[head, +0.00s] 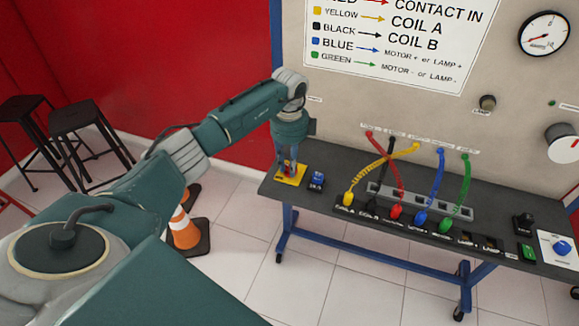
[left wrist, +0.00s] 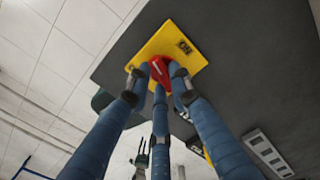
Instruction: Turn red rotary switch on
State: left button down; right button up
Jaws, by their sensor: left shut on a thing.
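The red rotary switch (left wrist: 159,68) sits on a yellow plate (left wrist: 162,45) at the left end of the dark table. In the head view the yellow plate (head: 291,174) shows below my left gripper (head: 288,162), which points down at it and covers most of the red knob. In the left wrist view the blue fingers of my left gripper (left wrist: 158,78) close around the red knob. The plate carries an "ON" mark near one edge. My right gripper shows in neither view.
A blue switch (head: 317,181) stands just right of the yellow plate. Coloured cables run to several plugs along the table (head: 375,234), with a blue knob (head: 563,247) at its right end. An orange cone (head: 183,229) and black stools (head: 84,126) stand left of the table.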

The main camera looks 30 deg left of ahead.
pick_arm(q)
jog(key=m+b, duration=0.1)
jog(key=m, duration=0.2)
jog(key=shift+w+a+m+b, duration=0.1)
jog(key=shift+a+m+b, duration=0.05)
jog(key=shift+m+b, duration=0.2)
jog(key=m+b, duration=0.1)
jog(key=m, duration=0.3)
jog(key=shift+m+b, duration=0.35)
jog(key=shift+b, duration=0.05)
jog(key=m+b, duration=0.1)
jog(key=m, duration=0.2)
jog(key=shift+w+a, duration=0.1)
jog(key=shift+w+m+b, duration=0.1)
jog(key=shift+m+b, duration=0.5)
jog(key=shift+m, duration=1.2)
jog(key=shift+r, duration=0.1)
jog(key=c, duration=1.5)
grip_release()
jog(key=shift+c, duration=0.2)
